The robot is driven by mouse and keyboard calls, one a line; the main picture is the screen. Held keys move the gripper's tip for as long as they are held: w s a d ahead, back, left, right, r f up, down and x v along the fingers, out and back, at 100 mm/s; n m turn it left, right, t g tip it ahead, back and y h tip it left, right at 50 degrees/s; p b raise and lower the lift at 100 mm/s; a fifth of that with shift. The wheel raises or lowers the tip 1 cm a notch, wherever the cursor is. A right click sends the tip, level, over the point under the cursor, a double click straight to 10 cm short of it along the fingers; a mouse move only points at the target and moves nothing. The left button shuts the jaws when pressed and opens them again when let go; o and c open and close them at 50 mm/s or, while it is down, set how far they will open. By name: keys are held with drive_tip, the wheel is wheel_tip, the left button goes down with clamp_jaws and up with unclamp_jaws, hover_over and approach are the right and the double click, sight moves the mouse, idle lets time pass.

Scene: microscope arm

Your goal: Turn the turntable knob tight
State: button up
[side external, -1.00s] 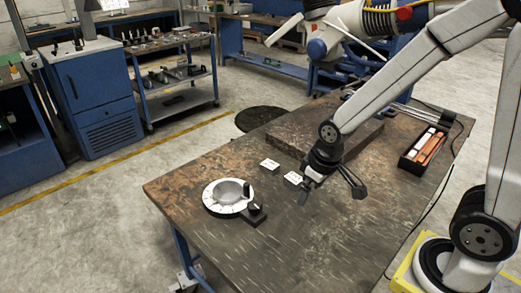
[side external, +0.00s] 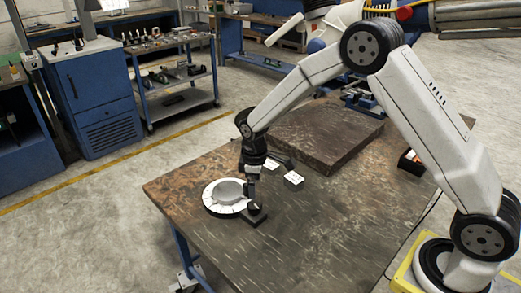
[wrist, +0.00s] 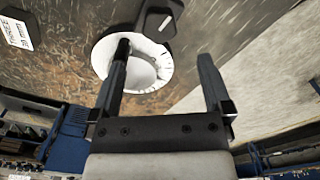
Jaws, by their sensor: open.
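The turntable (side external: 212,203) is a white round dial with a raised grey-white ring, near the table's left front. It also shows in the wrist view (wrist: 158,75). A black block with a small dark knob (side external: 256,207) sits at its right edge; a black block shows beside the dial in the wrist view (wrist: 162,18). My gripper (side external: 252,190) points down, just above the dial's right edge and the knob. In the wrist view my gripper (wrist: 165,55) is open, its fingers wide apart. The left finger overlaps the dial; a dark upright part there is hard to separate from the fingertip.
A thick dark slab (side external: 325,135) stands behind. A dark tray (side external: 411,162) is at the right, partly hidden by my arm. The table's front middle is clear.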

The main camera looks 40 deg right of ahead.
sight(254, 204)
drive_tip(key=shift+w+f, duration=0.1)
drive_tip(key=shift+f, duration=0.05)
drive_tip(key=shift+f, duration=0.1)
drive_tip(key=shift+f, duration=3.8)
drive_tip(key=c, duration=1.3)
